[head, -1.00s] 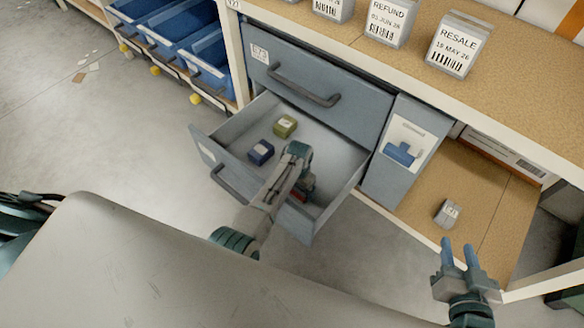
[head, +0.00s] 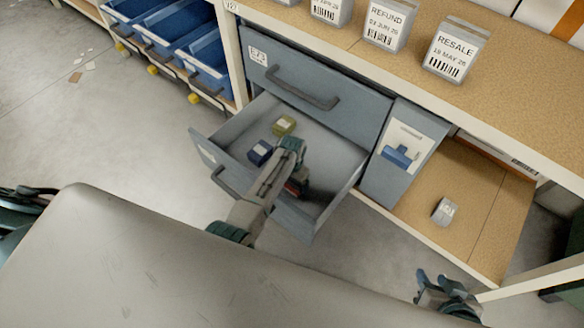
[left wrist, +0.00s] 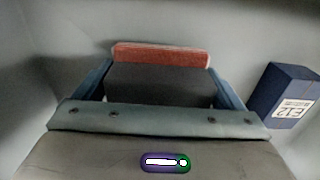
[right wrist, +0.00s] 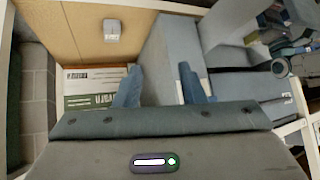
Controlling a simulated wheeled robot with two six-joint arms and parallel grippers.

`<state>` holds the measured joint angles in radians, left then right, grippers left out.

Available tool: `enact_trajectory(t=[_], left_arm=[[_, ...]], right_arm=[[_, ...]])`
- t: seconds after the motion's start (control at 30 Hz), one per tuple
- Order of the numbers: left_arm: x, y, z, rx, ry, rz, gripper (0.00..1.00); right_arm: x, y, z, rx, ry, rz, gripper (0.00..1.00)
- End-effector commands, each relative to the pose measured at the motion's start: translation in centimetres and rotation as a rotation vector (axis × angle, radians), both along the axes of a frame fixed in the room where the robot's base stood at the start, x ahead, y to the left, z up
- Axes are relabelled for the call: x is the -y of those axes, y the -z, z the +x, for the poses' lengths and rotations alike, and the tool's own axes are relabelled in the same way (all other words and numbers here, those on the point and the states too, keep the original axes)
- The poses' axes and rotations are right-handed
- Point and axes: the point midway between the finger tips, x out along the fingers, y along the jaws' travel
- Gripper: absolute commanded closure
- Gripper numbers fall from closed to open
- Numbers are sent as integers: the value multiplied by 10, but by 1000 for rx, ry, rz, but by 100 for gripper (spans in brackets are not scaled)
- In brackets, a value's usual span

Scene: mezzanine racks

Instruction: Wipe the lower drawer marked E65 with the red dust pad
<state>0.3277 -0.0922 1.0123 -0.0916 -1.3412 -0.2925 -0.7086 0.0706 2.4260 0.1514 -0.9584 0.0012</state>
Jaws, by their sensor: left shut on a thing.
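The lower drawer (head: 330,160) is pulled open under a closed upper drawer; the label on its front is too small to read. My left gripper (head: 297,180) reaches down into it and is shut on the red dust pad (left wrist: 160,55). In the left wrist view the pad spans the fingertips, close to the drawer's inside; whether it touches the floor is unclear. In the head view the arm mostly hides the pad (head: 293,188). My right gripper (head: 440,284) is outside the drawer, at the lower right; its fingers stand apart and empty in the right wrist view (right wrist: 160,88).
A dark blue box (head: 260,152) and an olive-green box (head: 284,125) lie in the drawer, left of my left gripper. The blue one also shows in the left wrist view (left wrist: 285,95). A small grey box (head: 444,210) sits on the low shelf at right. The upper drawer (head: 315,85) overhangs behind.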

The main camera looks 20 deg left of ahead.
Motion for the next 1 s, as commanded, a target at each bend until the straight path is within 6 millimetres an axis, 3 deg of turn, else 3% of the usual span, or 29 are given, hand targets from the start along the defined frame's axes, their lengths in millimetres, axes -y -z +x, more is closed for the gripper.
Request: enact_trajectory(t=[0.13, 0.57, 1.0], left_arm=[[-1, -18, 0, -1, -1, -1, 31], [-4, -39, 1, -3, -4, -1, 31], [-6, -60, 2, -2, -7, -2, 31]], right_arm=[[9, -16, -6, -111, -15, -62, 64], [30, -37, -25, -321, -13, -172, 64], [46, -7, -24, -453, 6, -218, 64]])
